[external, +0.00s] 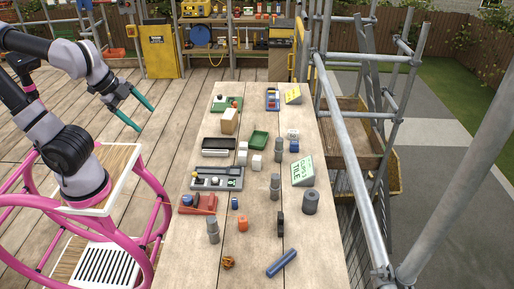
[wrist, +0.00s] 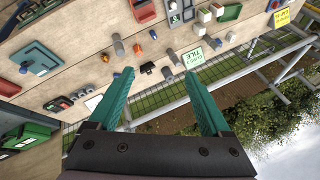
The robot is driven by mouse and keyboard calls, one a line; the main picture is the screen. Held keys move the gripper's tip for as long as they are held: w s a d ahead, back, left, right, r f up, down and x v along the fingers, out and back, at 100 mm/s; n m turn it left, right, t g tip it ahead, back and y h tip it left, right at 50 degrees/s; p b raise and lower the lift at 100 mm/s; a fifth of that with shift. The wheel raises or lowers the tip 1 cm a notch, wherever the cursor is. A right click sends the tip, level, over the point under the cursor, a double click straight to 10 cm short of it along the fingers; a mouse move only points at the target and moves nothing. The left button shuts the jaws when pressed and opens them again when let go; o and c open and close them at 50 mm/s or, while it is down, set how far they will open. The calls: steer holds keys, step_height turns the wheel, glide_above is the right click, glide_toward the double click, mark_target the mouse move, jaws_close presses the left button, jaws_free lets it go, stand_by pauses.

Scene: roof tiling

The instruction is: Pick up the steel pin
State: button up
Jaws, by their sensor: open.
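My gripper (external: 146,120) is open and empty, with teal fingers apart, in the air left of the workbench (external: 262,240). In the wrist view my gripper (wrist: 158,72) has clear space between its fingertips, with the bench beyond them. Several grey cylinders stand on the bench: one at the front left (external: 213,231), one near the middle (external: 275,187), one farther back (external: 280,150). A thicker dark grey one (external: 311,203) is at the right edge. I cannot tell which, if any, is the steel pin. Grey cylinders also show in the wrist view (wrist: 118,45).
A blue bar (external: 282,263), an orange block (external: 243,223) and a red tray (external: 198,204) lie on the near bench. A green-lettered sign (external: 303,170) stands at right. Scaffold tubes (external: 345,140) line the right side. Open decking (external: 165,125) lies between my arm and the bench.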

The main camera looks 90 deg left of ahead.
steer(key=w+d+f+m+g+y, duration=0.2)
steer(key=w+f+m+g+y, duration=0.3)
steer(key=f, duration=0.5)
steer(key=m+t+y, duration=0.6)
steer(key=m+t, duration=0.5)
steer(key=m, duration=0.5)
glide_toward(209, 226)
steer(key=x, duration=0.4)
steer(key=shift+a+r, duration=0.1)
steer(key=shift+a, duration=0.1)
steer(key=shift+w+a, duration=0.1)
steer(key=shift+w, duration=0.05)
steer(key=x, duration=0.4)
steer(key=shift+w+a, duration=0.2)
steer(key=x, duration=0.5)
steer(key=shift+w+a, duration=0.1)
steer(key=shift+a, duration=0.3)
